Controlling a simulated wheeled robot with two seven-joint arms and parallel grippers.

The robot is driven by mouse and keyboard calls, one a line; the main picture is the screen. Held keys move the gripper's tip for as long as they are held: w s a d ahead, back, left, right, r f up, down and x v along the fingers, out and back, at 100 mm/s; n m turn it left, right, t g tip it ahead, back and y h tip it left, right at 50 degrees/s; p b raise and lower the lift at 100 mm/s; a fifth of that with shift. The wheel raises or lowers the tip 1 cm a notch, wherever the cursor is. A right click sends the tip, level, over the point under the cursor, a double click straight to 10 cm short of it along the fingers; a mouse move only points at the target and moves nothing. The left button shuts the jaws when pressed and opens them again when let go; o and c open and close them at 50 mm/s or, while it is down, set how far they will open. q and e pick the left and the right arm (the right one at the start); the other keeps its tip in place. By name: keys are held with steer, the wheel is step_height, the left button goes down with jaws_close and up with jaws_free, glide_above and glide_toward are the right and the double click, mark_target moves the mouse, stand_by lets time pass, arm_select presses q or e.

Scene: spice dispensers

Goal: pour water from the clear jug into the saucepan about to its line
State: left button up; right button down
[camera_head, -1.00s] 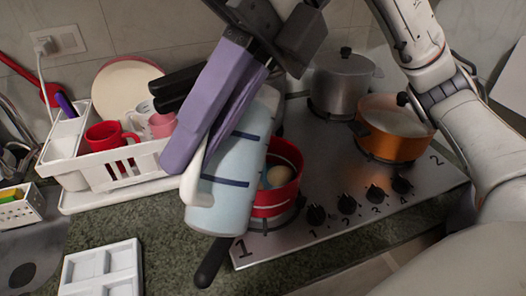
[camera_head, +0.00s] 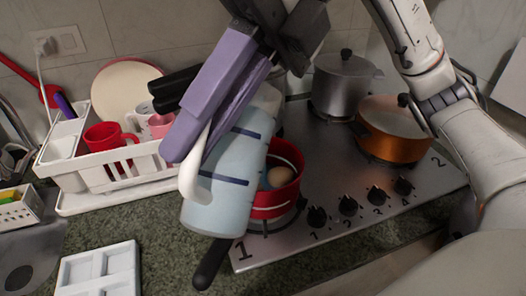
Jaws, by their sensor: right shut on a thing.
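The clear jug (camera_head: 229,170), pale blue with dark blue bands and a white handle (camera_head: 190,180), is tilted with its top leaning right. My right gripper (camera_head: 187,150), with purple fingers, is shut on the jug at its handle side and holds it in front of the saucepan. The red saucepan (camera_head: 289,196) sits on the stove's front left burner, its black handle (camera_head: 212,264) pointing toward the front left. A brown egg (camera_head: 279,176) shows inside it. The jug hides the saucepan's left part, and I see no stream of water. My left gripper is out of view.
A copper pot (camera_head: 392,130) and a steel lidded pot (camera_head: 341,85) stand on the stove (camera_head: 340,180). A white dish rack (camera_head: 100,175) with cups and a plate is at left. A white compartment tray (camera_head: 98,272) lies on the front counter.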

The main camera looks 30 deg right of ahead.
steer(key=shift+w+d+r+g+y+b, duration=0.25)
steer(key=shift+d+r+g+y+b, duration=0.1)
steer(key=shift+y+b, duration=0.3)
stand_by(1.1)
steer(key=shift+w+d+f+y+b, duration=0.25)
steer(key=shift+f+y+b, duration=0.1)
steer(key=shift+b, duration=0.6)
steer(key=shift+w+d+f+m+g+b, duration=0.25)
steer(key=shift+g+b, duration=0.2)
steer(key=shift+b, duration=0.3)
stand_by(1.8)
